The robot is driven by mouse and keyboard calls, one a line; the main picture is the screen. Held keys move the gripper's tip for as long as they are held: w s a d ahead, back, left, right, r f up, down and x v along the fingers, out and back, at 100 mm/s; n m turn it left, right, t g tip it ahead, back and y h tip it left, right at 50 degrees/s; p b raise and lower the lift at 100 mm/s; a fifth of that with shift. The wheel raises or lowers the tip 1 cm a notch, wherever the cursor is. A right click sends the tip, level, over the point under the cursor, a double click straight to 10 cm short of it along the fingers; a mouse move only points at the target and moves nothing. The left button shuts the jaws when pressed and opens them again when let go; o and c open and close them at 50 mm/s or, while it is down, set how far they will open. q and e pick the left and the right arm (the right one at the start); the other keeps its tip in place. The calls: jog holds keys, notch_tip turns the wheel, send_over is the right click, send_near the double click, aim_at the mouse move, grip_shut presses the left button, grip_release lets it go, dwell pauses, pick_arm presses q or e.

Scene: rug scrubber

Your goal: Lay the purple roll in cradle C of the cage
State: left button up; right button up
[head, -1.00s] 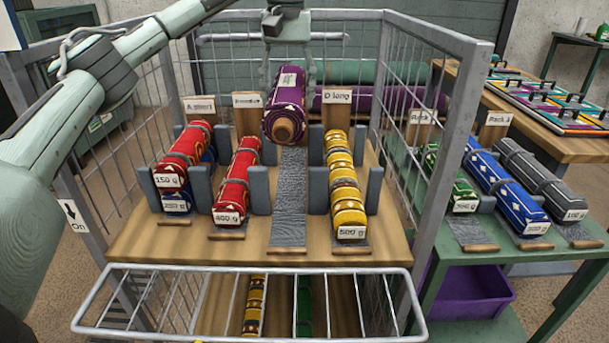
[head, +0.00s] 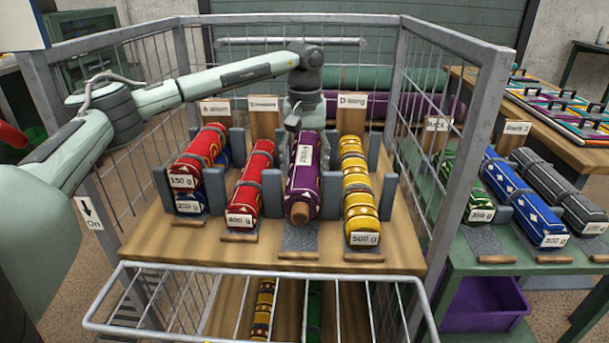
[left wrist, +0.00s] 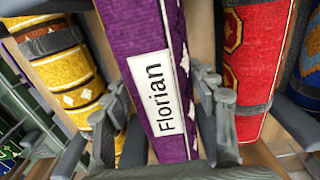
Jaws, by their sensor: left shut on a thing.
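The purple roll (head: 301,188), with a white name tag, lies lengthwise between the grey uprights of the third cradle (head: 300,239) on the cage's wooden shelf. I cannot tell whether it rests fully on the cradle's grey strip. My left gripper (head: 304,132) reaches down over its back part and is shut on it. In the left wrist view the roll (left wrist: 135,35) runs between the fingers, with the tag "Florian" facing up. The third cradle's sign is hidden behind my arm; the neighbouring sign on the right (head: 352,101) starts with D. My right gripper is not in view.
A red 400 g roll (head: 250,185) lies just left and a yellow 500 g roll (head: 360,190) just right, with little room between. Cage mesh (head: 420,120) stands on the right. A side table (head: 490,260) holds green, blue and grey rolls.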

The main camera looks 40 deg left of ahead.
aim_at(305, 155)
pick_arm(q)
jog(key=shift+f, duration=1.1)
jog(key=shift+f, duration=0.15)
jog(key=o, duration=1.7)
jog(key=shift+c, duration=0.2)
notch_tip(305, 155, up, 12)
jog(key=shift+r, duration=0.15)
